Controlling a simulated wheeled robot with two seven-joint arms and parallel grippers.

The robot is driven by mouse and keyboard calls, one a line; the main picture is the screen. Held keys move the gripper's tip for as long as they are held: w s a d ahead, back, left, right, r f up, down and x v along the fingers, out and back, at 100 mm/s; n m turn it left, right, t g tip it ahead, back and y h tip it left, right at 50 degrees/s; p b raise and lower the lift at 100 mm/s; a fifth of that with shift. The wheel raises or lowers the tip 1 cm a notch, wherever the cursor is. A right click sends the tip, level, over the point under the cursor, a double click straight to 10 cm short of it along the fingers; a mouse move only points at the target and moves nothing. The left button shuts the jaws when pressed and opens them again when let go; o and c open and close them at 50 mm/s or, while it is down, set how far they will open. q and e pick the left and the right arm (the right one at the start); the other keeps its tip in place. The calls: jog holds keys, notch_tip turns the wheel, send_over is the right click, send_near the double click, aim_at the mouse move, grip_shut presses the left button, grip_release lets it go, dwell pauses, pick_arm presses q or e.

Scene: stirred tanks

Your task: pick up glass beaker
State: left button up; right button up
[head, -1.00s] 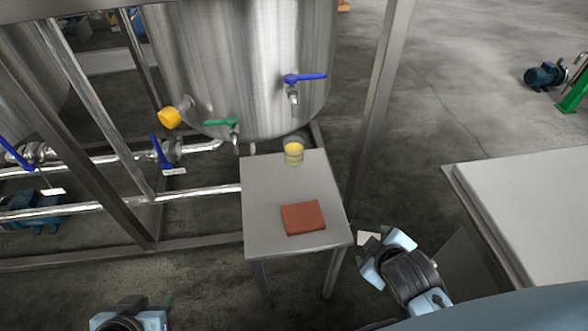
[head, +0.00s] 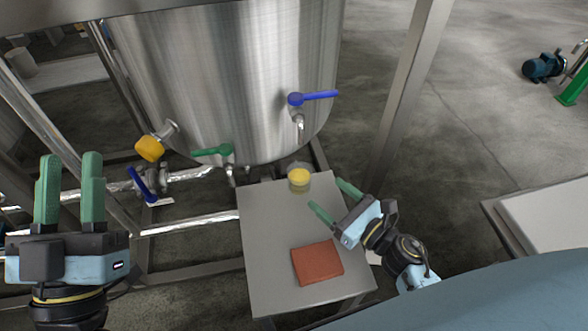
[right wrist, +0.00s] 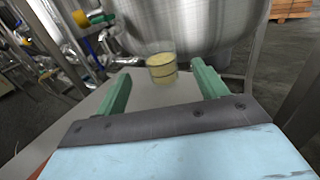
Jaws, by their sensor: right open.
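The glass beaker (head: 299,178) holds something yellow and stands upright near the far edge of the small grey table (head: 262,240). In the right wrist view the beaker (right wrist: 161,68) is ahead of and between the two green fingers, beyond their tips. My right gripper (head: 324,198) is open and empty over the right side of the table, with its fingers pointing towards the beaker and apart from it. My left gripper (head: 68,160) is raised at the far left with its green fingers apart, empty and far from the beaker.
A reddish-brown folded cloth or pad (head: 317,262) lies near the table's front. The steel tank (head: 225,80) rises just behind the table, with a blue-handled valve (head: 312,97) above the beaker and a green-handled one (head: 215,151) left of it. A frame post (head: 408,95) stands at right.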

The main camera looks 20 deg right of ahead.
aim_at(292, 167)
jog(key=b+x, duration=0.1)
jog(key=x, duration=0.8)
jog(key=b+x, duration=0.1)
jog(key=x, duration=0.2)
jog(key=shift+a+f, duration=0.1)
jog(key=shift+f, duration=0.1)
pick_arm(q)
jog(key=s+t, duration=0.1)
jog(key=s+r+t, duration=0.1)
jog(key=s+t, duration=0.1)
jog(key=shift+a+r+h, duration=0.3)
jog(key=shift+h, duration=0.1)
pick_arm(e)
jog(key=c, duration=1.2)
pick_arm(q)
jog(key=shift+w, duration=0.1)
pick_arm(e)
jog(key=shift+c, duration=0.2)
jog(key=shift+s+r, duration=0.1)
jog(key=shift+r, duration=0.05)
